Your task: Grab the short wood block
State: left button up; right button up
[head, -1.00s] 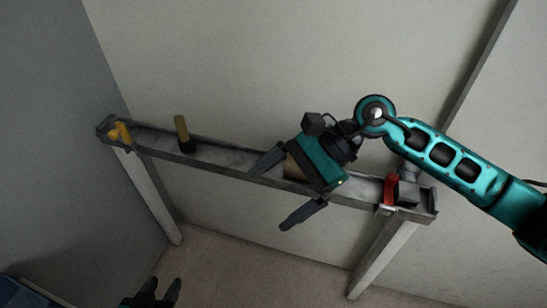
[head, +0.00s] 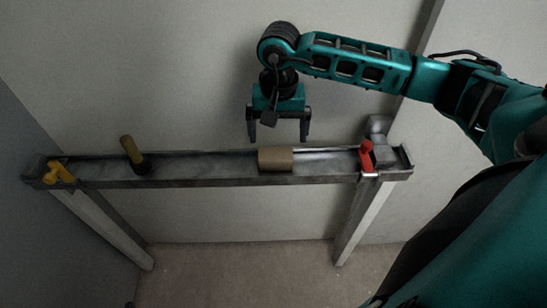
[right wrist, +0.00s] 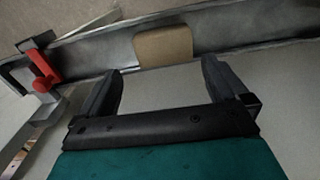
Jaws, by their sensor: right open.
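The short wood block (head: 275,159) is tan and lies in the grey trough-like rail, right of its middle. In the right wrist view the block (right wrist: 163,46) sits just beyond the fingertips, roughly between their lines. My right gripper (head: 279,138) is open and empty, its fingers pointing down above and slightly behind the block, not touching it. In the right wrist view its two fingers (right wrist: 163,75) stand wide apart. My left gripper is not in view.
The rail (head: 210,182) stands on legs before a pale wall. A red clamp (head: 367,156) is at its right end, a yellow clamp (head: 60,172) at its left. The trough beside the block is clear.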

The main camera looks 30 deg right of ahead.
aim_at(275, 153)
jog(key=f, duration=0.7)
jog(key=shift+a+f, duration=0.15)
jog(key=shift+a, duration=0.15)
jog(key=shift+c, duration=0.3)
jog(key=c, duration=0.7)
